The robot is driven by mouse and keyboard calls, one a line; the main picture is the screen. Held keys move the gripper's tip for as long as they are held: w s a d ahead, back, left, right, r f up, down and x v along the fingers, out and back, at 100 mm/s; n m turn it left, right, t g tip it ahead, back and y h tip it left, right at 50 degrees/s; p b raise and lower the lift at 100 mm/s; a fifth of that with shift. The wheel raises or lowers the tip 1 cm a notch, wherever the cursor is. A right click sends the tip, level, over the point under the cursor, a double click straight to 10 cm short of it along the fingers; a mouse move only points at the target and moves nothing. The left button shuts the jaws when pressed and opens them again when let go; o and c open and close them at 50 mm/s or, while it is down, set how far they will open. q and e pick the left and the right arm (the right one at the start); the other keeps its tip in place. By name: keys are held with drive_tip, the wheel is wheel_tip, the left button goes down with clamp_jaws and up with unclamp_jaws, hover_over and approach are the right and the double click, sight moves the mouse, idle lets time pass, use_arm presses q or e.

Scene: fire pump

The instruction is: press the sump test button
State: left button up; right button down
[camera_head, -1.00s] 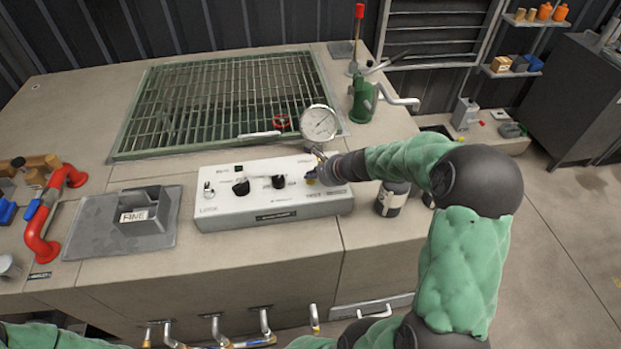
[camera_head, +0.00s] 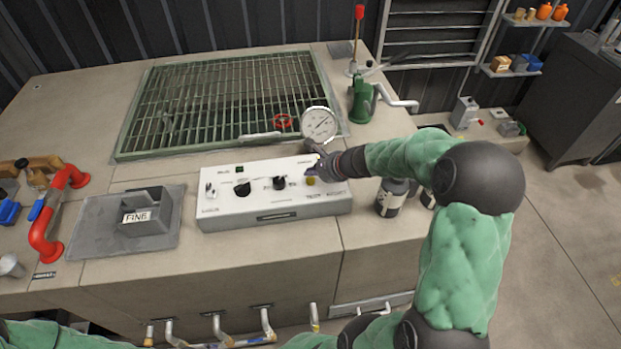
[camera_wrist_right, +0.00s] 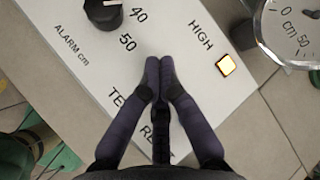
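The white control panel (camera_head: 225,212) lies on the bench, with black knobs (camera_head: 241,188) and small printed labels. A small yellow button (camera_head: 311,181) shows at the panel's right part, just below my right gripper's fingers. My right gripper (camera_head: 314,171) is over the panel's right end, pointing down at it. In the right wrist view its dark purple fingers (camera_wrist_right: 159,62) are together with nothing between them. They cover part of labels starting "TE" and "RE"; the button is hidden there. I cannot tell whether the fingertips touch the panel. My left gripper is out of view.
An amber lamp (camera_wrist_right: 227,65) glows beside "HIGH". A round gauge (camera_head: 319,124) stands just behind the panel. Dark bottles (camera_head: 391,198) stand to its right, under my right forearm.

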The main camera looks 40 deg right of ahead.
sight(312, 181)
drive_tip(key=shift+r+p, duration=1.95)
drive_tip(key=shift+r, duration=0.45)
